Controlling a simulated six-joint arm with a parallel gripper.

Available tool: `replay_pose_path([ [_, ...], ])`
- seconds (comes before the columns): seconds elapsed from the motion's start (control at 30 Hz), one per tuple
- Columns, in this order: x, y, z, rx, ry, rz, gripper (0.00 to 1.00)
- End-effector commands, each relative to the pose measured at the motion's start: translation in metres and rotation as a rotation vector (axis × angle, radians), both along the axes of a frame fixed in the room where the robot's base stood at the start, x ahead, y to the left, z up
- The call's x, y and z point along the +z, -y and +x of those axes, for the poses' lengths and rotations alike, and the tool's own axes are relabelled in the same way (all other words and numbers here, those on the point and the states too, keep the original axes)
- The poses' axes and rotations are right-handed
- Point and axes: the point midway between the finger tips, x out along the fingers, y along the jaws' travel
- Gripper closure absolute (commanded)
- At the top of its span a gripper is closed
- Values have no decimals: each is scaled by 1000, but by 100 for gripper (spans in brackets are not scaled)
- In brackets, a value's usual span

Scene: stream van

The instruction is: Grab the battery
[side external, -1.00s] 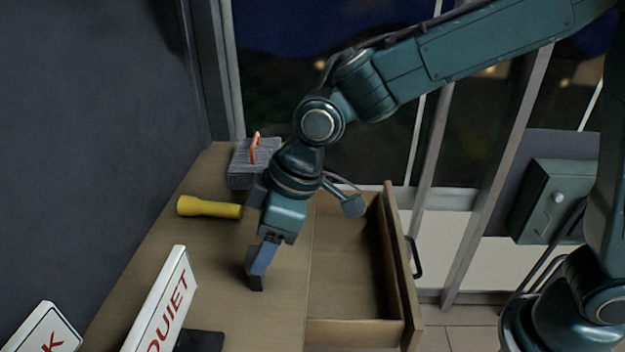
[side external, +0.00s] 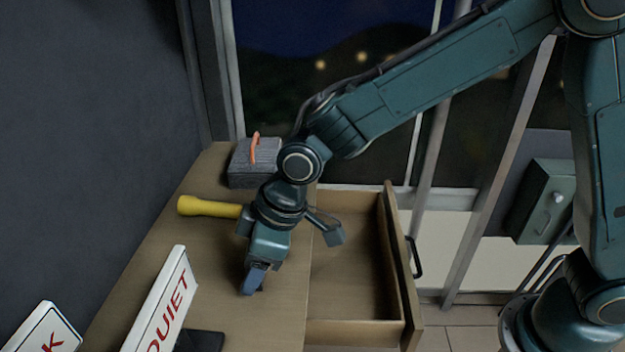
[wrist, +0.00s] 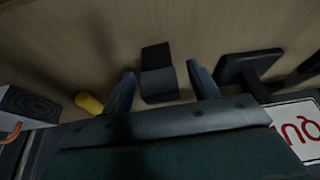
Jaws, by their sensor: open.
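The battery (wrist: 157,73) is a small block with a black part and a grey part. In the wrist view it lies on the wooden surface between the two blue fingers of my gripper (wrist: 162,70). The fingers are spread, with a gap on each side of the block. In the side view my gripper (side external: 253,284) points down, low over the desk, and hides the battery.
A yellow flashlight (side external: 208,207) lies behind my gripper on the desk (side external: 222,270). A grey box with an orange handle (side external: 253,163) stands farther back. A QUIET sign (side external: 163,305) stands in front at left. An open, empty drawer (side external: 350,270) is to the right.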

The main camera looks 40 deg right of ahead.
Motion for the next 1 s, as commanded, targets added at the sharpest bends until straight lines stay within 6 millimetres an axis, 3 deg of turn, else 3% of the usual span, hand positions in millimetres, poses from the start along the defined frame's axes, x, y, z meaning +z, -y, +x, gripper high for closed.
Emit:
replay_pose_path([
  [0.43, 0, 0, 0, 0, 0, 0, 40],
  [0.47, 0, 0, 0, 0, 0, 0, 42],
  [0.7, 0, 0, 0, 0, 0, 0, 89],
  [1.0, 1, 0, 0, 0, 1, 1, 90],
])
